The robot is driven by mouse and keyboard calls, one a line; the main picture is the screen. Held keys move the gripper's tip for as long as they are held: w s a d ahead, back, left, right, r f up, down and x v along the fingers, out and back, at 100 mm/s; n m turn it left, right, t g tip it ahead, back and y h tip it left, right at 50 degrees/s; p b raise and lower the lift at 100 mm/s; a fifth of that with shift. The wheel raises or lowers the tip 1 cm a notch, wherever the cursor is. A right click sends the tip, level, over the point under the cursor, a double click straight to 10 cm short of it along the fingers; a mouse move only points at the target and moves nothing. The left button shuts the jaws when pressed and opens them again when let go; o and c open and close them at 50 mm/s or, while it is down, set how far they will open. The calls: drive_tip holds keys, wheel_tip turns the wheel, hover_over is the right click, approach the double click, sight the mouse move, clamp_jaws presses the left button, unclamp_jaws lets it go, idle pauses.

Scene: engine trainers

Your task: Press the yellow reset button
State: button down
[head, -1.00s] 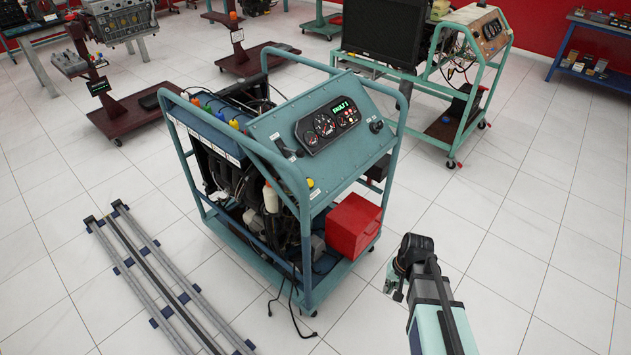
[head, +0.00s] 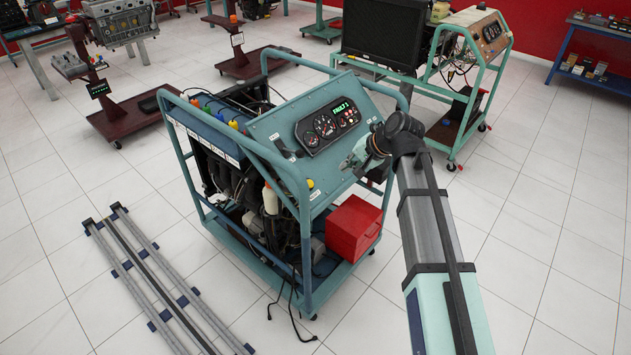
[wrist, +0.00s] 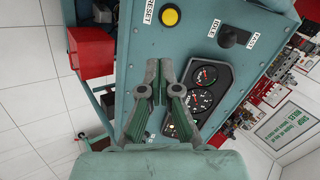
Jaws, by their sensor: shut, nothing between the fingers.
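The yellow reset button (head: 310,183) sits low on the left part of the sloped teal control panel (head: 265,130). In the wrist view the button (wrist: 170,17) is at the top, next to a white RESET label (wrist: 149,12), uncovered. My gripper (head: 347,164) is shut and empty, over the right part of the panel. In the wrist view my gripper (wrist: 165,70) points up the picture, with the button beyond its fingertips and apart from them. Whether the fingers touch the panel cannot be told.
A gauge cluster (head: 328,127) with a lit fault display is on the panel. A black knob (wrist: 232,36) with FAST and IDLE labels stands near the button. A teal tube frame (head: 296,215) surrounds the engine. A red box (head: 353,226) sits below the panel.

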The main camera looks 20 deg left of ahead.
sight(311, 183)
drive_tip(key=shift+s+a+r+m+g, duration=0.2)
drive_tip(key=shift+a+r+m+g, duration=0.1)
drive_tip(key=shift+a+m, duration=0.3)
drive_tip(key=shift+f, duration=0.1)
drive_tip(key=p+x, duration=0.2)
drive_tip(key=x, duration=0.4)
drive_tip(key=p+x, duration=0.2)
drive_tip(key=x, duration=0.5)
drive_tip(key=shift+w+a, duration=0.1)
drive_tip(key=shift+a, duration=0.2)
drive_tip(key=shift+a+f, duration=0.15)
